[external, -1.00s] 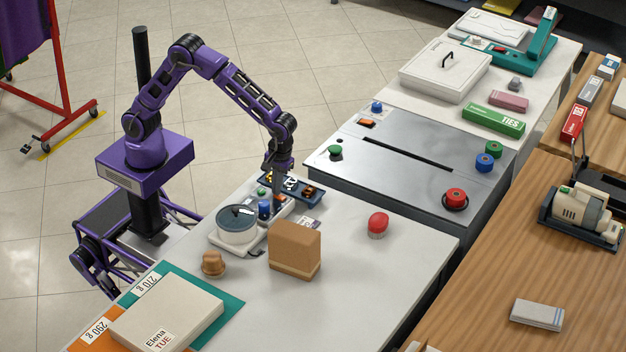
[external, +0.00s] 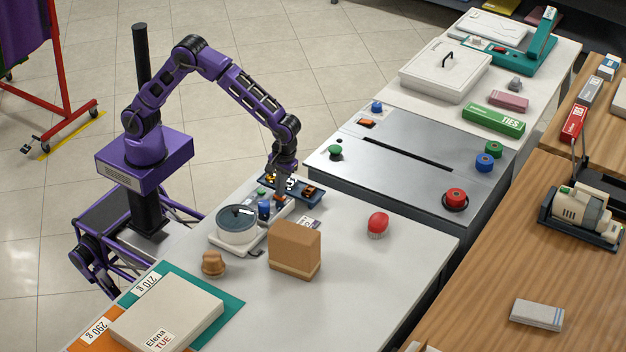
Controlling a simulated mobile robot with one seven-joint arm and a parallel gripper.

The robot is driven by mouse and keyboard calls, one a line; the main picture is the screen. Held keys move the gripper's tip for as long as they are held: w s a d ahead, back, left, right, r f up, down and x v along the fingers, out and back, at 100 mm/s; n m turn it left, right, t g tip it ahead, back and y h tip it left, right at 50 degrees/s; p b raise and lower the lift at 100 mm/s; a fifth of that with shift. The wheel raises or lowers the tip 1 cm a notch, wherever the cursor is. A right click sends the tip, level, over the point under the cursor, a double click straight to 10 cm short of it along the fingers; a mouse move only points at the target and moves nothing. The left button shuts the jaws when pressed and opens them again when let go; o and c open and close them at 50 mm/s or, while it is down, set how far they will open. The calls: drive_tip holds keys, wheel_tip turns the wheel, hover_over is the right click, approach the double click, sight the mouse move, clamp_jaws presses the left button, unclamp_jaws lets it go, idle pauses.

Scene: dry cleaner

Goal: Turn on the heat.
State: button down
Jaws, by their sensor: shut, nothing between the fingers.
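A small white appliance (external: 252,240) stands on the near white table, with a round grey-lidded pot (external: 237,228) on its left part. A blue knob (external: 264,209) and a small orange-red part (external: 281,199) are on its right part. My gripper (external: 279,194) points down, shut and empty, right over the orange-red part. Its fingertips are small and partly merge with the controls, so I cannot tell whether they touch. No label for heat is readable.
A brown block (external: 294,250), a wooden knob-shaped piece (external: 213,263) and a red-topped brush (external: 378,224) stand nearby. A metal-topped machine (external: 400,177) with coloured buttons stands beyond; the table's right front is clear.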

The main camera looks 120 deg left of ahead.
drive_tip(key=shift+r, duration=0.15)
wheel_tip(320, 180, up, 14)
drive_tip(key=w+p, duration=0.1)
drive_tip(key=p, duration=0.4)
drive_tip(key=shift+w, duration=0.35)
drive_tip(key=shift+s, duration=0.7)
drive_tip(key=f, duration=0.4)
drive_tip(key=s+f+b, duration=0.1)
drive_tip(key=f, duration=0.4)
drive_tip(key=f+b, duration=0.1)
drive_tip(key=f, duration=0.4)
drive_tip(key=shift+s, duration=0.3)
drive_tip(key=shift+f, duration=0.1)
